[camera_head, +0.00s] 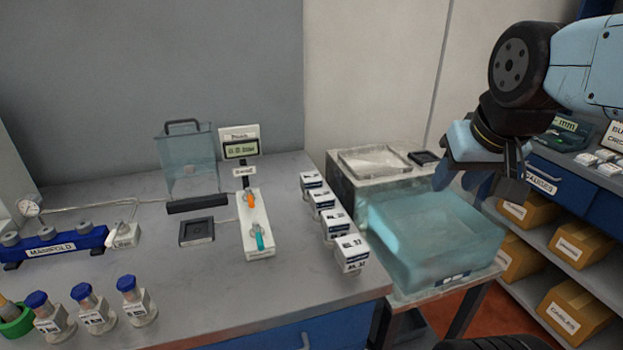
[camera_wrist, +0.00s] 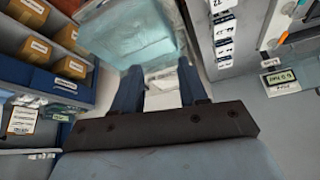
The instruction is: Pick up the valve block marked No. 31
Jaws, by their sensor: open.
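Several small white valve blocks with black tops and printed labels stand in a row along the bench's right edge in the head view. The nearest block (camera_head: 351,253) has a label that seems to end in 32. Behind it are a second block (camera_head: 335,223), a third block (camera_head: 321,200) and the farthest block (camera_head: 312,182). Their numbers are too small to read surely, so I cannot tell which is No. 31. The row also shows at upper right in the wrist view (camera_wrist: 224,28). My gripper (camera_head: 478,188) is open and empty, raised right of the row; its two fingers show in the wrist view (camera_wrist: 158,72).
A translucent blue tub (camera_head: 430,240) stands right of the bench, below my gripper. A white dispenser unit with orange and teal levers (camera_head: 257,225) stands left of the row. Blue-capped bottles (camera_head: 85,305) are at front left. Shelves with cardboard boxes (camera_head: 580,310) are at right.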

